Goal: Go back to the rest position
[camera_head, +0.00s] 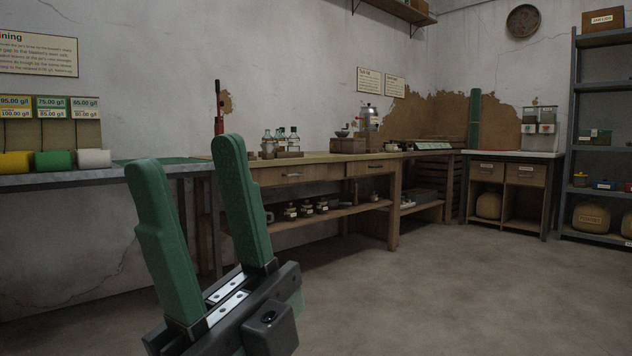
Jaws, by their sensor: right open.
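My right gripper (194,160) is large in the lower left of the head view. Its two green fingers stand apart and point upward, with nothing between them. The dark gripper body with pale metal plates shows below the fingers. The gripper is in front of the left end of the wooden workbench (322,170) and hides part of it. It looks clear of the bench, though the exact distance is hard to tell. My left gripper is not in view.
A grey table (60,180) with coloured rolls is at left. A white-topped cabinet (505,190) and a metal shelf (600,120) stand at right. The concrete floor (430,290) is open.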

